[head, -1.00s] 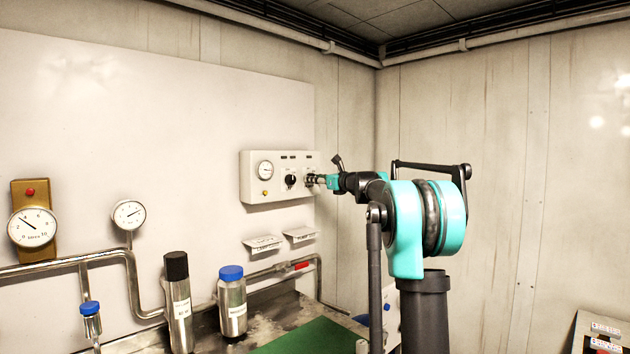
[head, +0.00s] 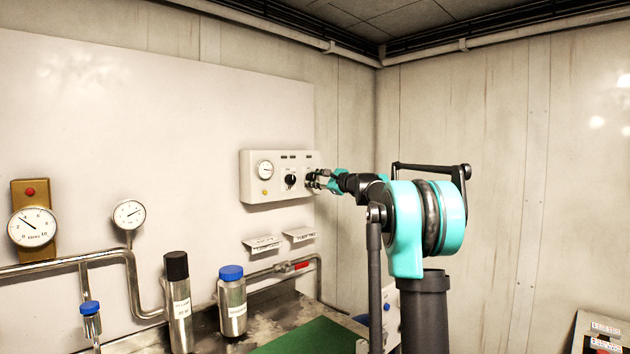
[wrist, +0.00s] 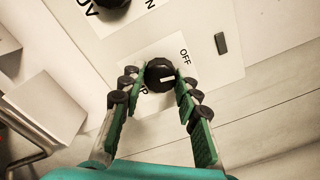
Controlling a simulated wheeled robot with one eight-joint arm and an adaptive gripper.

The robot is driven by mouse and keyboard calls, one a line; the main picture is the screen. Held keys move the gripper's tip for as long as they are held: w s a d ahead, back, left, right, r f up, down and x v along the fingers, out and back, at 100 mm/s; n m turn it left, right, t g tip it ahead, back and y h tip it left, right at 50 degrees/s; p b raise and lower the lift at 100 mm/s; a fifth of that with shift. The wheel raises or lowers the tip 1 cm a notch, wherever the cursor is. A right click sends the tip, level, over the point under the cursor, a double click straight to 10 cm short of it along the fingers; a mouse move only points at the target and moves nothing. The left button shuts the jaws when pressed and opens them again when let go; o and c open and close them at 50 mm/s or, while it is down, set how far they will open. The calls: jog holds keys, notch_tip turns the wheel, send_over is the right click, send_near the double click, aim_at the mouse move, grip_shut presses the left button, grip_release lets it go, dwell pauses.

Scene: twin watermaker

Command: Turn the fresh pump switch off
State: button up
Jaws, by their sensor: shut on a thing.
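The control panel (head: 254,194) is a white box on the back wall. The switch is a round black knob (wrist: 157,72) with a white pointer mark, at the panel's right end. In the wrist view an "OFF" label (wrist: 185,57) is beside it, and a label ending in "P" is partly hidden. The pointer lies to the right in that view, not clearly on either label. My gripper (head: 313,180) is at the panel's right end. In the wrist view my gripper (wrist: 160,82) has its green fingers on both sides of the knob, shut on it.
A second black knob (head: 290,181) and a small gauge (head: 265,170) are left of the gripper on the panel. Below are label plates (head: 263,244), a pipe with a red handle (head: 300,266) and bottles with black (head: 177,300) and blue (head: 231,300) caps.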

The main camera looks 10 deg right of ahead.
jog(key=shift+n, duration=1.2)
jog(key=o, duration=1.2)
jog(key=shift+c, duration=0.2)
jog(key=v, duration=1.2)
